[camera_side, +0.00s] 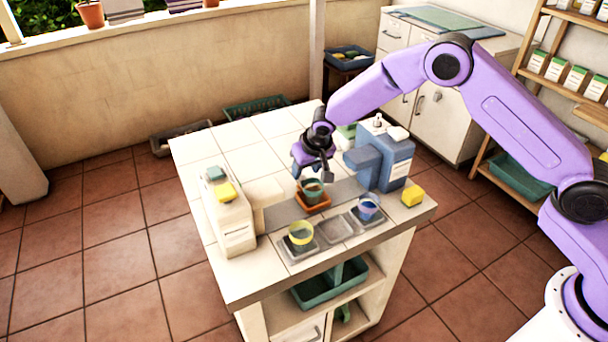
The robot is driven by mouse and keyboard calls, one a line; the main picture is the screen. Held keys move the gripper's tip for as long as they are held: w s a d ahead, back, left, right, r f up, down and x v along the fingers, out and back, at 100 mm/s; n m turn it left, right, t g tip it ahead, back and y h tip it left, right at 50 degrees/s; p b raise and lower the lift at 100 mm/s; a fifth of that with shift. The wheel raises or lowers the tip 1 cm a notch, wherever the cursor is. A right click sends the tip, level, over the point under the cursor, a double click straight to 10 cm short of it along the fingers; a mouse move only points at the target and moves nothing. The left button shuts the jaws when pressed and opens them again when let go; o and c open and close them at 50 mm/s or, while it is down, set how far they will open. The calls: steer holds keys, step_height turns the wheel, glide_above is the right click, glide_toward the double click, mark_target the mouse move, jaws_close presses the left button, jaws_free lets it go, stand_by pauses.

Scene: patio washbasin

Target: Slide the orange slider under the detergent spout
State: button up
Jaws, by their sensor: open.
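The orange slider (313,206) sits on a grey track (344,190) on the tiled counter, between two dispensers. A teal cup (312,190) stands on the slider. My gripper (314,177) is open, pointing down right at the cup's rim; I cannot tell whether the fingers touch the cup. A blue dispenser (396,166) stands to the right, its spout block (362,160) reaching left. A cream dispenser (232,222) stands to the left, with a cream block (265,192) at its right side. I cannot read which one holds detergent. The slider lies between the two blocks.
In front of the track, a yellow cup (301,234) and a blue-purple cup (368,208) stand in grey trays, with an empty grey tray (335,230) between them. The back-left tiles are clear.

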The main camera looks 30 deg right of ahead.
mark_target(303, 178)
steer(key=shift+x, duration=2)
